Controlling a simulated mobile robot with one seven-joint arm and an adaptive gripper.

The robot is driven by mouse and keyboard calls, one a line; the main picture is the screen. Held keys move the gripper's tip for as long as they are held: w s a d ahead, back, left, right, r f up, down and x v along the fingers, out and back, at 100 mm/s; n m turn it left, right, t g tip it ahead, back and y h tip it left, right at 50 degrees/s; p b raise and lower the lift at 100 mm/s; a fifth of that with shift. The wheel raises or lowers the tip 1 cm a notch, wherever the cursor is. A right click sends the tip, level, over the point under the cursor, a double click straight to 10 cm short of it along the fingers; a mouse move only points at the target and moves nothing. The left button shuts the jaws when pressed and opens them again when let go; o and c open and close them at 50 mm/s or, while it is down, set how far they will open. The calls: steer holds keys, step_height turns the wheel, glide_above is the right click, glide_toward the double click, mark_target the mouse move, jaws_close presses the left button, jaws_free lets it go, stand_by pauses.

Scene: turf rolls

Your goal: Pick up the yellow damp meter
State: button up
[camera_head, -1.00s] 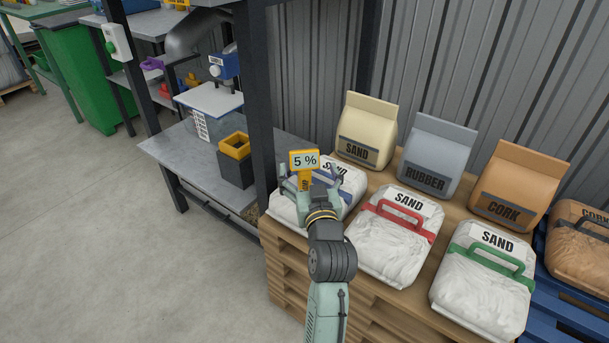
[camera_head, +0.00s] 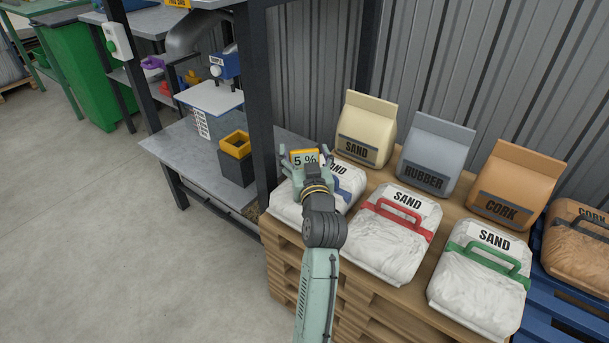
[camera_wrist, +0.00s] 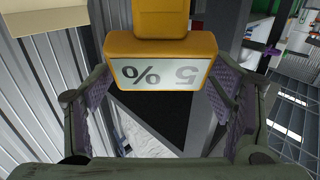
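The yellow damp meter (camera_head: 304,158) shows "5 %" on its pale display and stands at the blue-handled sand bag (camera_head: 345,187). Its lower part is hidden by my gripper in the head view. In the wrist view the meter (camera_wrist: 160,45) is at the top centre, with its display facing the camera and upside down. My gripper (camera_head: 305,153) is open, with one finger on each side of the meter. Gaps seem to show between the fingers and the meter's head; I cannot tell whether either touches lower down.
Sand bags with red (camera_head: 400,210) and green (camera_head: 490,255) handles lie to the right on the wooden pallet (camera_head: 285,262). Upright sand, rubber and cork bags stand behind. A dark shelf post (camera_head: 262,110) rises close behind my gripper on the left.

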steer(key=c, duration=1.6)
steer(key=shift+c, duration=0.4)
steer(key=shift+r, duration=0.2)
